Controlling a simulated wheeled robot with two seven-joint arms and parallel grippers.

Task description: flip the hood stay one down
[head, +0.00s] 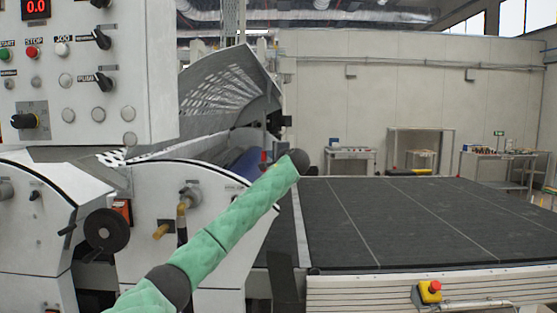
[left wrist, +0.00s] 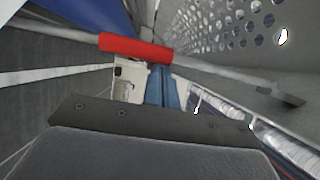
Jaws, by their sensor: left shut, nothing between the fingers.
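The hood stay shows in the left wrist view as a grey rod with a red grip (left wrist: 135,47), lying across the picture. A small red part beside my left wrist in the head view (head: 263,156) looks like the same grip. The perforated hood (head: 228,85) stands raised above it, and its holes also show in the left wrist view (left wrist: 240,35). My left gripper (left wrist: 160,72) is shut and empty, with its tips close to the red grip; I cannot tell whether they touch. In the head view its fingers are not clear. My right gripper is not in view.
The white control panel (head: 85,115) and the machine's side covers stand at left. A blue roller (head: 243,163) lies below the hood. A wide dark conveyor bed (head: 420,215) is clear at right, with a red stop button (head: 434,287) on its front.

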